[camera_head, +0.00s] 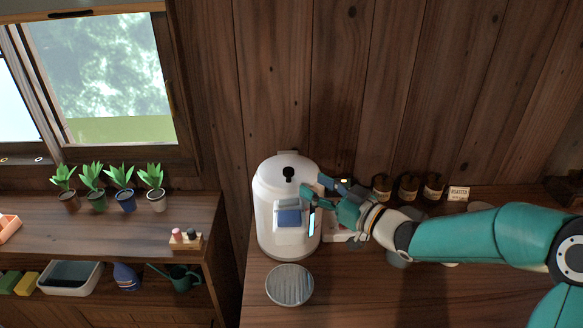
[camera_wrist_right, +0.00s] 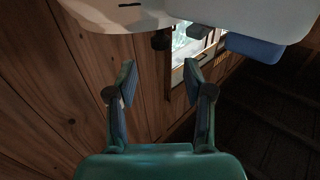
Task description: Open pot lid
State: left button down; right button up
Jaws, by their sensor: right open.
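The white pot (camera_head: 264,222) stands upright on the wooden counter against the plank wall. Its domed lid (camera_head: 270,171) has a black knob (camera_head: 289,173) and looks closed. A blue-grey part (camera_head: 289,216) juts from its front. My right gripper (camera_head: 324,202) is at the pot's right side, fingers towards it; I cannot tell whether they touch it. In the right wrist view the gripper (camera_wrist_right: 160,78) is open and empty, with white and blue parts of the pot (camera_wrist_right: 250,18) at the top. My left gripper is not in view.
A round grey ribbed disc (camera_head: 290,285) lies in front of the pot. Dark jars (camera_head: 408,187) and a small sign (camera_head: 458,193) stand behind my right arm. Potted plants (camera_head: 123,188) line the left shelf, with a watering can (camera_head: 182,278) below.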

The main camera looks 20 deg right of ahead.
aim_at(292, 174)
jog(key=p+x, duration=0.2)
jog(key=x, duration=0.7)
jog(key=shift+s, duration=0.1)
grip_shut()
